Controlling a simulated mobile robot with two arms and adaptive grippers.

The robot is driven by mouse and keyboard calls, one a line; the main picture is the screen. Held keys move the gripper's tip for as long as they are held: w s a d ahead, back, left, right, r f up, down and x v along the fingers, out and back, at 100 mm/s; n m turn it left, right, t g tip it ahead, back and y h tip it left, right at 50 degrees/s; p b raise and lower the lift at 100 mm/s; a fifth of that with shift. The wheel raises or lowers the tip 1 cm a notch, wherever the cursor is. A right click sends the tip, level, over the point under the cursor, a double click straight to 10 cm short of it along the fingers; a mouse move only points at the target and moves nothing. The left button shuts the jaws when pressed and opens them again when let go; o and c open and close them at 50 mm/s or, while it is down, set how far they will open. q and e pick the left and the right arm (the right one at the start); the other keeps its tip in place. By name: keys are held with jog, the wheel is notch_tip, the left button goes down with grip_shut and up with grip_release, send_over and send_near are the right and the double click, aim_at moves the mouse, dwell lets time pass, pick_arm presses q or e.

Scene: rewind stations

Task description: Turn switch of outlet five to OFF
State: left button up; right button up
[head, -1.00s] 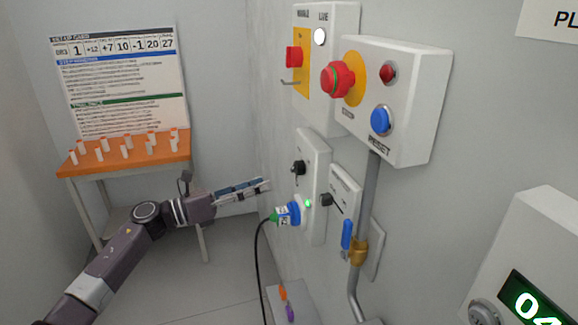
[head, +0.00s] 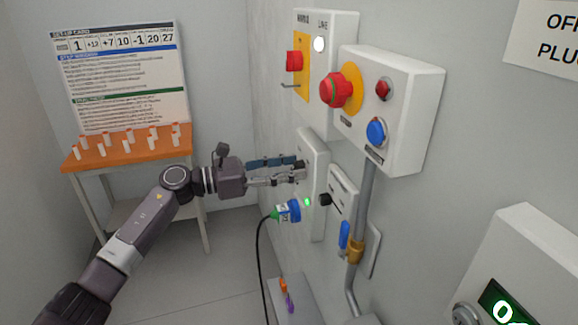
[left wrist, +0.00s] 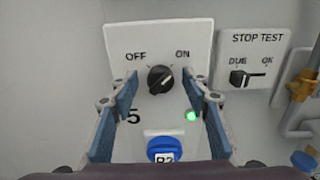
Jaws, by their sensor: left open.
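The outlet five panel (left wrist: 118,40) is a white plate with OFF at left, ON at right and a 5 below. Its black switch knob (left wrist: 160,79) has a pale mark pointing up and right, towards ON. A green light (left wrist: 191,115) glows below it. A blue plug (left wrist: 163,146) sits in the outlet below; in the head view the plug (head: 289,210) has a cable. My left gripper (head: 298,169) is open, its fingers on either side of the knob in the wrist view; contact cannot be told. My right gripper is not in view.
A STOP TEST switch plate (left wrist: 256,60) is to the right of the panel, with a grey pipe (head: 362,210) and blue-handled valve beyond. The stop and reset box (head: 410,100) juts out above. An orange-topped table (head: 130,150) stands at the back left.

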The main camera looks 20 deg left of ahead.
pick_arm(q)
jog(key=shift+c, duration=1.1)
jog(key=c, duration=0.9)
jog(key=shift+c, duration=0.2)
